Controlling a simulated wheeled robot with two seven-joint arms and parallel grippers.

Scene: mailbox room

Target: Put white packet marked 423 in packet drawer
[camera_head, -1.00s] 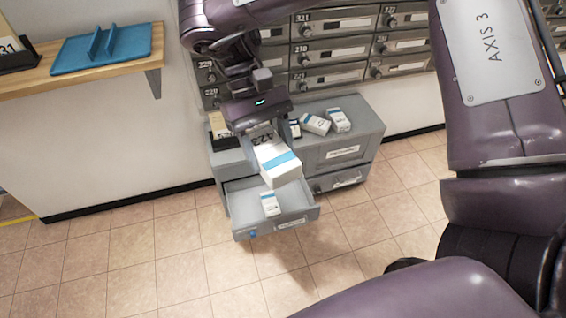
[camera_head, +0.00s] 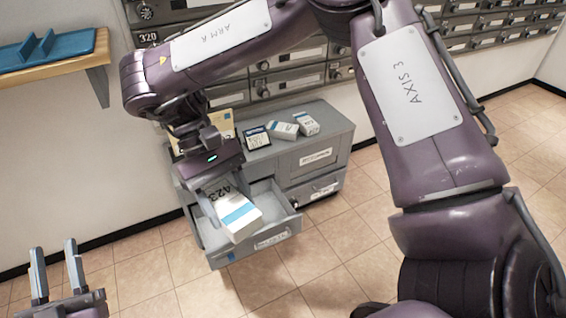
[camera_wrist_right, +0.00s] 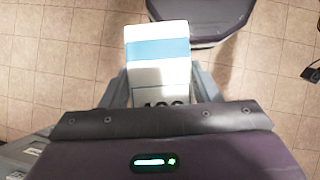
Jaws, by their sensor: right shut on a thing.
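The white packet marked 423 (camera_head: 239,217), with a blue band, is in my right gripper (camera_head: 218,200), which is shut on it. The packet is tilted and appears over the open grey drawer (camera_head: 270,237) of the low cabinet. The wrist view shows the packet (camera_wrist_right: 158,48) sticking out past the right gripper's fingers (camera_wrist_right: 158,92), with part of its dark number hidden. The packet hides part of the drawer's inside. My left gripper (camera_head: 57,270) is open and empty at the lower left, apart from the drawer.
Two small white boxes (camera_head: 282,130) (camera_head: 306,124) and a dark-framed card (camera_head: 257,138) are on the cabinet top (camera_head: 325,125). Mailboxes (camera_head: 290,75) line the wall behind. A wooden shelf (camera_head: 60,68) with a blue tray (camera_head: 50,48) is upper left. The tiled floor in front is clear.

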